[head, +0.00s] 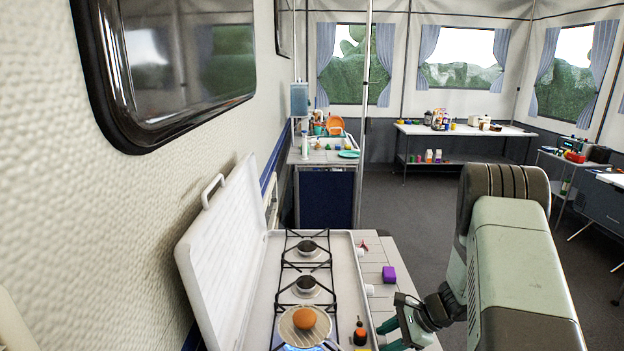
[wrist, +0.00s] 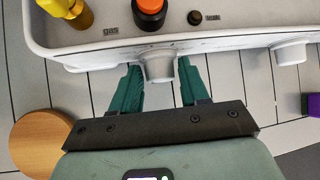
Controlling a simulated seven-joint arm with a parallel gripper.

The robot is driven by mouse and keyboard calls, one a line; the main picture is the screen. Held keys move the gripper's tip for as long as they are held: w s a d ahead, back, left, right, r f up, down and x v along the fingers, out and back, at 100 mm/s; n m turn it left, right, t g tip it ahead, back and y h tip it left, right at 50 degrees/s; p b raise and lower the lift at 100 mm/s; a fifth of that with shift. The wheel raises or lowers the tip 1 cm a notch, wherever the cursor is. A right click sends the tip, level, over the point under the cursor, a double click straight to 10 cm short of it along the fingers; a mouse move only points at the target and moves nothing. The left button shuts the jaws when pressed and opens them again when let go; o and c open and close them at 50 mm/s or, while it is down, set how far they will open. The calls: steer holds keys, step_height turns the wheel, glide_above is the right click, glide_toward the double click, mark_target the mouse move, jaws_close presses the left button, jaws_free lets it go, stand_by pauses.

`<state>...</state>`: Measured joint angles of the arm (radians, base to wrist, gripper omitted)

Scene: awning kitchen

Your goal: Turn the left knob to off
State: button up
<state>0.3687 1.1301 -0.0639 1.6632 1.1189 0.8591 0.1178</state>
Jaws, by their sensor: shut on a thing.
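The left knob (wrist: 158,66) is white and sits on the front face of the stove (wrist: 225,38). In the wrist view my gripper (wrist: 158,72) has one teal finger on each side of it and is shut on it. In the head view my gripper (head: 384,325) is at the near end of the stove's front side, and this knob is hidden there. The knob's exact turn angle cannot be told.
Another white knob (wrist: 290,54) is to the right, clear of my fingers. A purple block (head: 389,273) and a round wooden disc (wrist: 40,143) lie on the tiled counter.

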steer(key=shift+w+m+g, duration=0.2)
steer(key=shift+m+g, duration=0.3)
steer(key=shift+g, duration=0.75)
steer(key=shift+w+m+g, duration=0.2)
steer(key=shift+m+g, duration=0.3)
steer(key=shift+g, duration=0.75)
steer(key=o, duration=1.4)
steer(key=shift+o, duration=0.2)
steer(key=shift+d+r, duration=0.1)
steer(key=a+r+v, duration=0.1)
steer(key=v, duration=0.5)
steer(key=shift+s+d, duration=0.15)
steer(key=shift+d, duration=0.05)
steer(key=shift+s+a+f+n+t, duration=0.4)
steer(key=shift+a+f+t, duration=0.15)
steer(key=shift+f+t, duration=0.45)
steer(key=shift+s+a+f+n+t, duration=0.35)
steer(key=shift+a+f+t, duration=0.2)
steer(key=shift+f+t, duration=0.4)
steer(key=shift+s+a+f+n+t, duration=0.3)
steer(key=shift+a+f+n+t, duration=0.2)
steer(key=shift+f+t, duration=0.5)
